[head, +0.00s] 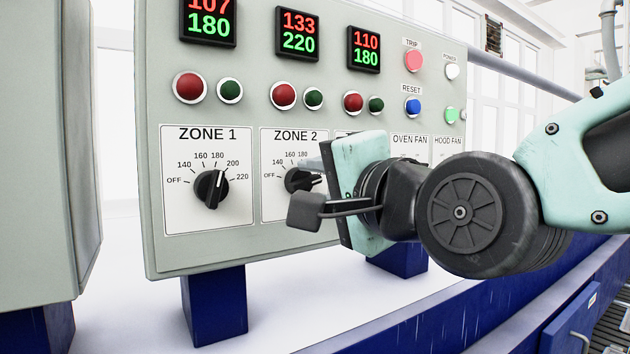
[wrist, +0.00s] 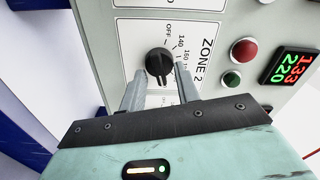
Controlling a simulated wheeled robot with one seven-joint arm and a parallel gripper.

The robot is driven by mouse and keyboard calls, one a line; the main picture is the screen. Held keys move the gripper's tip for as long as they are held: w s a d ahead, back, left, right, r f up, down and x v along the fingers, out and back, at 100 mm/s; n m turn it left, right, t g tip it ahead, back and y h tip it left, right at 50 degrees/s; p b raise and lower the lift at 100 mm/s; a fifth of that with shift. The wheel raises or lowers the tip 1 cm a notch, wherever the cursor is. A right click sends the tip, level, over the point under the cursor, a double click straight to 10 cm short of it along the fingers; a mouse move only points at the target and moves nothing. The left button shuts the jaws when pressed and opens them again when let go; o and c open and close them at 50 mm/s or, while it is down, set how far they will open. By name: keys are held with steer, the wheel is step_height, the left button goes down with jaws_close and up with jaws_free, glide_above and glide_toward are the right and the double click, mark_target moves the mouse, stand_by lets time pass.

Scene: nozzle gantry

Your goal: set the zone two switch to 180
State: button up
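The zone two switch (head: 300,180) is a black rotary knob on a white plate marked ZONE 2. In the head view my gripper partly covers it; its white line points right, toward the 220 side. In the wrist view the knob (wrist: 158,62) appears between the tips of my gripper (wrist: 158,72), one grey finger on each side. The fingers look open, with small gaps to the knob; I cannot tell if either touches. The zone two display (head: 298,34) reads 133 in red over 220 in green.
The zone one knob (head: 211,189) is on the left, pointing near 200. Red (head: 283,95) and green (head: 314,98) buttons sit above zone two. The third zone's plate is mostly hidden behind my gripper. Fan, trip and reset (head: 413,106) controls are to the right.

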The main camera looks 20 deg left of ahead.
jaws_close()
steer(key=shift+f+n+b, duration=0.1)
steer(key=shift+n+b, duration=0.3)
steer(key=shift+b, duration=0.2)
steer(key=shift+n+b, duration=0.3)
steer(key=shift+b, duration=0.1)
steer(key=n+b, duration=0.3)
steer(key=n, duration=0.2)
steer(key=n+b, duration=0.1)
steer(key=shift+r+n, duration=0.2)
steer(key=shift+n, duration=0.2)
steer(key=shift+s+a+n, duration=0.1)
steer(key=shift+s+n, duration=0.05)
steer(key=shift+n, duration=1.65)
